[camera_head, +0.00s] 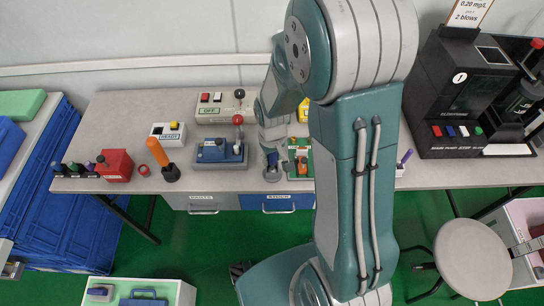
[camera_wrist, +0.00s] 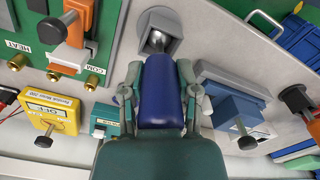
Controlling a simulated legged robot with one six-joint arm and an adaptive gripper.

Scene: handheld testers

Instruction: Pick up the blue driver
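The blue driver has a dark blue handle (camera_wrist: 160,90) and a short metal shaft (camera_wrist: 156,40). In the wrist view its tip end sits in a square grey holder (camera_wrist: 172,22). My gripper (camera_wrist: 160,72) has one finger on each side of the handle, close against it with no clear gap, so it looks shut on the driver. The driver is mostly hidden there by my gripper and arm.
An orange-handled driver (camera_head: 157,152) stands in another holder to the left. A blue tester (camera_head: 220,152) with a red-knobbed lever is just left of my gripper. A green panel (camera_head: 300,158) is close on the right. A yellow meter (camera_wrist: 50,112) shows in the wrist view.

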